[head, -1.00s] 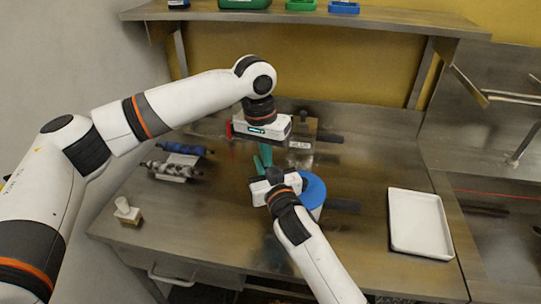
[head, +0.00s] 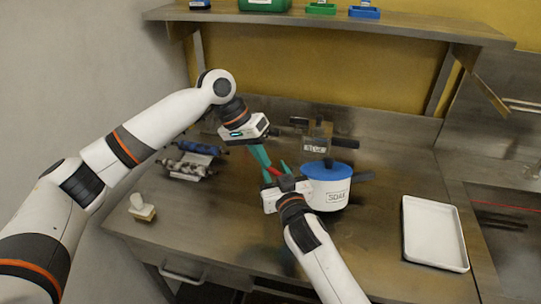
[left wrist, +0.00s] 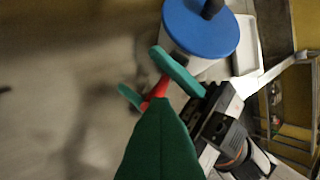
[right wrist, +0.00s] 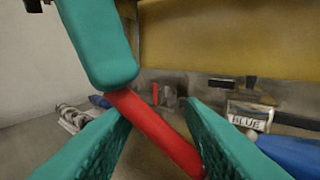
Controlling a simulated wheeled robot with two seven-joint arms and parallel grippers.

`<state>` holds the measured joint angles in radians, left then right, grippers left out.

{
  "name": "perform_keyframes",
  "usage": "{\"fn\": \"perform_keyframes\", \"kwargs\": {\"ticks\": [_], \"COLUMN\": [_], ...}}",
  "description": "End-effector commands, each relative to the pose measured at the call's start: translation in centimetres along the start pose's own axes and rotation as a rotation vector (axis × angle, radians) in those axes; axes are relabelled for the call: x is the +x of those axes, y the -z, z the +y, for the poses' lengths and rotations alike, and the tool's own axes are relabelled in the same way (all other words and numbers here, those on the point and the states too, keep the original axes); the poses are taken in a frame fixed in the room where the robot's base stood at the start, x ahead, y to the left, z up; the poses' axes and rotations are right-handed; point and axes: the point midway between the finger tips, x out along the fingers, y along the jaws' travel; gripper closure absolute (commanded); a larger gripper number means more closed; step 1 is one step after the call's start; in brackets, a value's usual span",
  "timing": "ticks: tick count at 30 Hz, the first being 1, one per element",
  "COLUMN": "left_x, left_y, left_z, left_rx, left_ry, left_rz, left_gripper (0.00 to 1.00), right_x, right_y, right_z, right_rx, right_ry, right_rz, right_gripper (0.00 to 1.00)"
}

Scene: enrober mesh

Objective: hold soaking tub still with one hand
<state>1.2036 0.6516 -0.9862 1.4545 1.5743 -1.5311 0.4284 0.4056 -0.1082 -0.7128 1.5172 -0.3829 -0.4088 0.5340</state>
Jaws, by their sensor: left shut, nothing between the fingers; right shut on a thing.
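The soaking tub (head: 326,198) is a white pot labelled SOAK with a blue lid (head: 327,170). It stands upright on the bench, and its lid also shows in the left wrist view (left wrist: 200,27). My right gripper (head: 276,171) is left of the tub, shut on a red bar (right wrist: 158,132); in the head view its body overlaps the tub's left edge. Whether it touches the tub I cannot tell. My left gripper (head: 265,168) points down, shut and empty, its fingertips (right wrist: 112,82) close to the bar's upper end.
A white tray (head: 433,258) lies on the right near the sink. A holder labelled BLUE (head: 315,149) stands behind the tub. Rolled items (head: 185,167) lie at the back left, and a small brush (head: 141,207) at the front left. The front middle of the bench is bare.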

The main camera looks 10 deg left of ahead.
Motion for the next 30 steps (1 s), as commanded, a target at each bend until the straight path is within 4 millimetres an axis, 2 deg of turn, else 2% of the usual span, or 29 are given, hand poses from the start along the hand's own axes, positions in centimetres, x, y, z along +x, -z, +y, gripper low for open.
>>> {"fn": "perform_keyframes", "kwargs": {"ticks": [1,6,16,27,28,30], "left_x": [0.6,1.0,1.7,1.9,1.9,1.9], "left_y": [1.1,1.6,2.1,2.2,2.2,2.2], "left_z": [4.4,6.0,7.9,8.5,8.5,8.4], "left_rx": [-0.067,-0.073,-0.082,-0.086,-0.086,-0.084], "left_ry": [-0.027,0.102,0.263,0.309,0.309,0.311], "left_rz": [0.021,-0.007,-0.041,-0.054,-0.054,-0.055], "left_gripper": [1.0,1.0,1.0,1.0,1.0,1.0], "right_x": [0.1,0.1,0.1,0.1,0.0,0.1], "right_y": [-1.8,-1.9,-1.9,-1.9,-1.9,-1.8], "right_z": [-2.0,-2.0,-2.0,-2.0,-2.0,-1.9], "right_rx": [0.007,0.007,0.007,0.007,0.008,0.008], "right_ry": [0.03,0.029,0.028,0.028,0.027,0.025], "right_rz": [-0.038,-0.04,-0.041,-0.042,-0.042,-0.041], "right_gripper": [0.95,0.95,0.95,0.95,1.0,1.0]}}
